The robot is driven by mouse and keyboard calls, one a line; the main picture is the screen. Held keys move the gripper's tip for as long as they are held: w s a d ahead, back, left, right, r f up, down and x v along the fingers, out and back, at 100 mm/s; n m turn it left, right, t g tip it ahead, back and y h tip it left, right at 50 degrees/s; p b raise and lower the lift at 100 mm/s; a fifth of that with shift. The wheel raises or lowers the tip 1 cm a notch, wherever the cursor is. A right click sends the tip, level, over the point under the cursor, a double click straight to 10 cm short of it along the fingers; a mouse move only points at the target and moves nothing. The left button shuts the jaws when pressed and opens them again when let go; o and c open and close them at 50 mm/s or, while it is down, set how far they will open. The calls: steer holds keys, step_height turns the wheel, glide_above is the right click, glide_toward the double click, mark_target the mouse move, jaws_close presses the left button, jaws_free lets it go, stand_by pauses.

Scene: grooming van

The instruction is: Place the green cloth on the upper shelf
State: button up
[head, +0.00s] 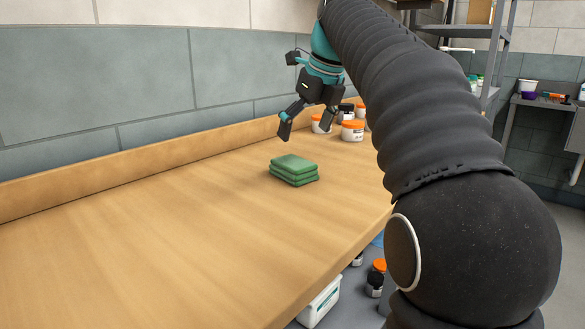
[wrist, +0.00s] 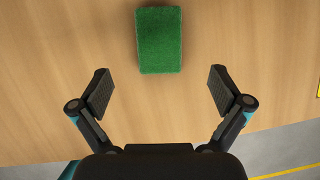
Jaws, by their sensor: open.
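The green cloth (head: 294,170) lies folded in a neat stack on the wooden table (head: 130,240), to the right of its middle in the head view. It also shows at the top of the wrist view (wrist: 159,40), just beyond the fingertips and roughly centred between them. My gripper (head: 306,123) is open and empty, held above the table over the cloth's far side. Its two spread fingers show in the wrist view (wrist: 159,92) with bare wood between them.
Several white jars with orange lids (head: 352,131) stand on the table behind my gripper. A white tub (head: 320,301) and dark bottles (head: 375,284) are below the table's front edge. The left of the table is clear. My arm covers much of the right.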

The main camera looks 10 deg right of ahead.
mark_target(294, 162)
steer(key=shift+x, duration=4.5)
steer(key=shift+a+f, duration=0.15)
steer(key=shift+f, duration=0.05)
steer(key=shift+c, duration=0.3)
steer(key=c, duration=1.2)
